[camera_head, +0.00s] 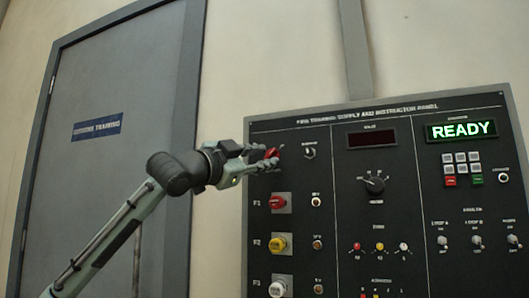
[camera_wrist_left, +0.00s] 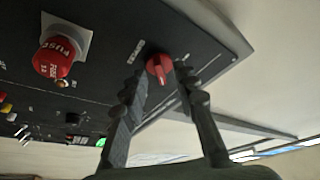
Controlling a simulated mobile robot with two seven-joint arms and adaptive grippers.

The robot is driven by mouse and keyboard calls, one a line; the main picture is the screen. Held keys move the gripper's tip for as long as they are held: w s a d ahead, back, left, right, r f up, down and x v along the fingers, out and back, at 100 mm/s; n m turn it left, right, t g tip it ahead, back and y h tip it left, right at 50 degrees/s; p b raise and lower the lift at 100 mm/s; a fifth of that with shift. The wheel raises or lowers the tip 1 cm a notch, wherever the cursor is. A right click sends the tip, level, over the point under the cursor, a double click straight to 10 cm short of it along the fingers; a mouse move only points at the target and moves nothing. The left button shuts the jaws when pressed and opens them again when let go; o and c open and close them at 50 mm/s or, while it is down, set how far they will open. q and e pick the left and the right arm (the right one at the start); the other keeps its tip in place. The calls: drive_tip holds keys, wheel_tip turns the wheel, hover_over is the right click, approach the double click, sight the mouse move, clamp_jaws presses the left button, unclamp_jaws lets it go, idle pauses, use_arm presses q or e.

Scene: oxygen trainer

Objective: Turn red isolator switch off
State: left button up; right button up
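The red isolator switch (camera_head: 272,153) sits at the upper left of the black panel (camera_head: 330,220), partly hidden by my left gripper. In the left wrist view the red switch knob (camera_wrist_left: 160,68) shows between the fingertips. My left gripper (camera_head: 266,160) is at the switch, with its fingers (camera_wrist_left: 162,78) apart on either side of the knob. A gap shows between the right finger and the knob; I cannot tell whether the left finger touches it. My right gripper is not in view.
Below the switch are a red fuse knob (camera_head: 278,202), a yellow knob (camera_head: 277,243) and a white knob (camera_head: 277,288). A small toggle (camera_head: 310,151) is just right of the switch. A green READY display (camera_head: 461,130) is at the upper right. A grey door (camera_head: 110,150) stands left.

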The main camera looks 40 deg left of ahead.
use_arm(q)
drive_tip(key=shift+w+r, duration=0.15)
drive_tip(key=shift+w, duration=0.35)
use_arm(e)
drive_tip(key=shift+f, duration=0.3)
use_arm(q)
drive_tip(key=shift+c, duration=0.5)
clamp_jaws()
